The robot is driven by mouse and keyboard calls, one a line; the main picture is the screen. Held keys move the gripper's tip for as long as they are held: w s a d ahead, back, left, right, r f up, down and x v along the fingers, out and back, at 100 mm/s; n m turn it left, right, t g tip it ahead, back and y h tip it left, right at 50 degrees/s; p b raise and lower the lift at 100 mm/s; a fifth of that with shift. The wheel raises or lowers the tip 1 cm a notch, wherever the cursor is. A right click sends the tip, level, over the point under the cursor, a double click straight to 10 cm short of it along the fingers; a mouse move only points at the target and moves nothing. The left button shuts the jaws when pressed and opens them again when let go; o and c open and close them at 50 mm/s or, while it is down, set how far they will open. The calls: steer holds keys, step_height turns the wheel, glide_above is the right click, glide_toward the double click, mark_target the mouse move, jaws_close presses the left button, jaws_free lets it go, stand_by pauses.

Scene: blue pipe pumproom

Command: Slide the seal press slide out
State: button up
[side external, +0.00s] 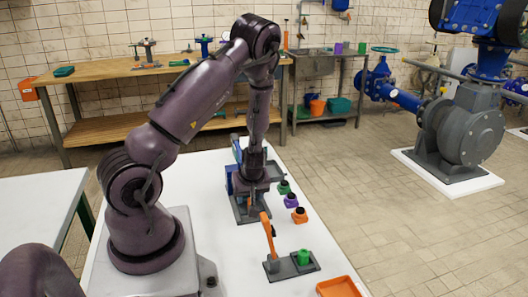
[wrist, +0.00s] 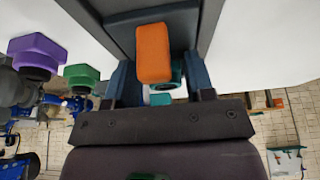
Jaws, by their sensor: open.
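The press, a blue and grey device on a grey base (side external: 252,209), stands on the white table under my gripper (side external: 250,188), which hides much of it in the side view. In the wrist view, an orange block (wrist: 153,52), which looks like the slide's handle, sticks out from a dark grey housing (wrist: 207,22). My gripper (wrist: 160,78) is open, with one blue-grey finger on each side of the orange block. Gaps show beside the block, and the fingers do not grip it. How far the slide is in cannot be told.
Green (side external: 284,187), purple (side external: 291,200) and orange (side external: 300,215) knobbed parts stand right of the press. Nearer the camera are a fixture with an orange lever (side external: 267,233) and green part (side external: 303,257), and an orange tray (side external: 339,287). White tabletop (side external: 200,190) left of the press is clear.

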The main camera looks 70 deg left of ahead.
steer(key=shift+a, duration=0.75)
steer(key=shift+a+r, duration=0.15)
steer(key=shift+r, duration=0.1)
steer(key=v, duration=1.2)
steer(key=d+r+m+h, duration=0.3)
steer(key=d+m+h, duration=0.35)
steer(key=d, duration=0.85)
steer(key=s+d+r+m+t, duration=0.1)
steer(key=d+r+m, duration=0.3)
steer(key=r+m, duration=0.1)
steer(key=s+d+r+m+t+y, duration=0.1)
steer(key=s+d+r+m, duration=0.1)
steer(key=r+m, duration=0.3)
steer(key=shift+d+r+m+t, duration=0.4)
steer(key=shift+d+r, duration=0.5)
steer(key=shift+r, duration=0.75)
